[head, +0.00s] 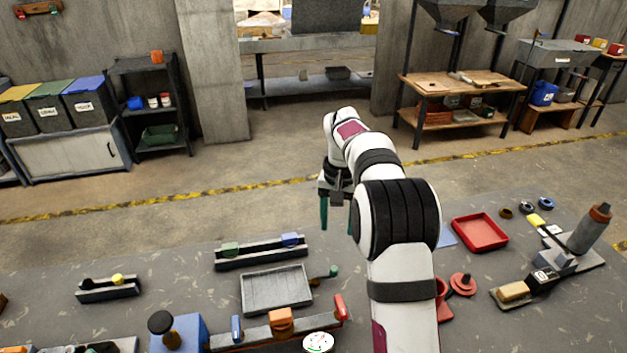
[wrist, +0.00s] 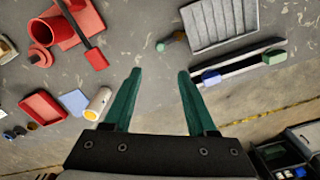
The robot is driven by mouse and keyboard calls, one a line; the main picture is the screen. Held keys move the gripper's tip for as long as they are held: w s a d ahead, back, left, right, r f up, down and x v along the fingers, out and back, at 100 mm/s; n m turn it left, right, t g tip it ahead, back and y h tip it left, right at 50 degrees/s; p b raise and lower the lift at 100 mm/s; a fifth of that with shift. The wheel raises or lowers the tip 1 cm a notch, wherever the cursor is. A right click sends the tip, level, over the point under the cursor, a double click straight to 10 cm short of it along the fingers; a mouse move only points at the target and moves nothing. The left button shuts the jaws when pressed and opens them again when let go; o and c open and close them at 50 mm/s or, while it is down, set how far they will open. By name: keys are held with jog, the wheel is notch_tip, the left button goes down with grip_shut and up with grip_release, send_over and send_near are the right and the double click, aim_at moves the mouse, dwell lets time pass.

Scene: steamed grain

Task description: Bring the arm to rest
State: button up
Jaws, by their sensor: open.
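My gripper (head: 337,222) hangs above the far edge of the grey table (head: 185,255) with its green fingers pointing down. In the wrist view my gripper (wrist: 160,76) has its two fingers spread wide, with only bare table between them. It holds nothing and touches nothing that I can see. My white and black arm reaches forward over the table from the near right and hides part of it.
Near my gripper are a grey ribbed tray (head: 275,290), a dark rail with green and blue blocks (head: 262,252), and a red tray (head: 480,233). A grey bottle with an orange cap (head: 590,230) stands at right. The air around the gripper looks clear.

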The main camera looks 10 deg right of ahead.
jog(key=s+a+r, duration=0.4)
jog(key=s, duration=0.4)
jog(key=s+a+r, duration=0.3)
jog(key=s+r, duration=0.1)
jog(key=s, duration=0.4)
jog(key=s+a+f+y, duration=0.1)
jog(key=s+a+f, duration=0.1)
jog(key=s, duration=0.8)
jog(key=s+a+f, duration=0.2)
jog(key=s, duration=0.8)
jog(key=shift+s+a+f+y, duration=0.25)
jog(key=shift+a+f+y, duration=0.05)
jog(key=shift+y, duration=0.1)
